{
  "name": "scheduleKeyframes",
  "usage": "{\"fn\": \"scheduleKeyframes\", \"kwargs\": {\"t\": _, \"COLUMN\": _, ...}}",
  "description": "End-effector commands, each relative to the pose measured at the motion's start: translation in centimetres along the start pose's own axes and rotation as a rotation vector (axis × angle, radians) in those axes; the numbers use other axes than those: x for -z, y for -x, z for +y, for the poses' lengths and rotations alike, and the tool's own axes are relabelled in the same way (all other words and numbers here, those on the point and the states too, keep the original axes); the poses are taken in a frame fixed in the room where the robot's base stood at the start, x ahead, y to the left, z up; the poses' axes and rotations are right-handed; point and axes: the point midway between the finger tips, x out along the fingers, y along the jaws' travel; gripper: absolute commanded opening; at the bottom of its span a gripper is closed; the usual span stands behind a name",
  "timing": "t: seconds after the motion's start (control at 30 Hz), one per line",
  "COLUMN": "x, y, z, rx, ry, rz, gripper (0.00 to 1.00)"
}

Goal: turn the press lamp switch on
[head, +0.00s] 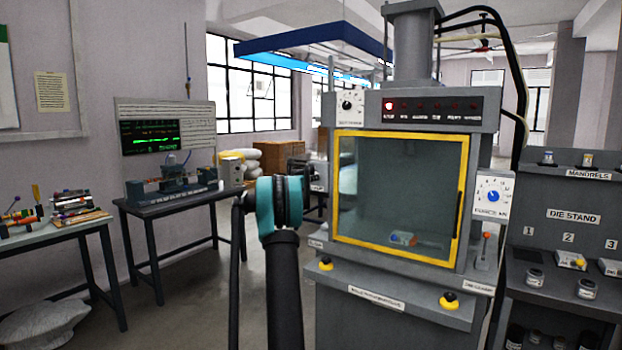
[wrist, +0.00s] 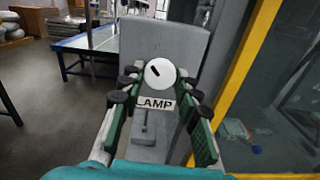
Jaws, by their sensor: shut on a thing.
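In the wrist view, the lamp switch (wrist: 160,72) is a round white dial with a short, slanted black pointer on a grey panel (wrist: 165,38). A LAMP label (wrist: 155,103) sits just below it. My gripper (wrist: 158,81) has its green, black-padded fingers on either side of the dial and is shut on the switch. The exact contact at the fingertips is hard to see. In the head view, my dark and teal arm stands left of the press (head: 400,195); my fingers and this switch cannot be made out there.
The press has a yellow-framed door (head: 462,190), also at right in the wrist view (wrist: 240,75). A force dial (head: 493,196) and red-tipped lever (head: 486,243) are on its right. A die stand (head: 574,217) is farther right. Open floor (head: 200,300) lies left.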

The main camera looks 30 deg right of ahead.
Motion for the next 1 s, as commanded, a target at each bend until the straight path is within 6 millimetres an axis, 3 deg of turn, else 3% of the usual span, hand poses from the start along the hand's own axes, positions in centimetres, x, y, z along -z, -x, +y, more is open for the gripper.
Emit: {"fn": "scheduleKeyframes", "kwargs": {"t": 1.0, "x": 0.04, "y": 0.01, "z": -0.03, "rx": 0.001, "ry": -0.894, "rz": 0.000, "gripper": 0.03}}
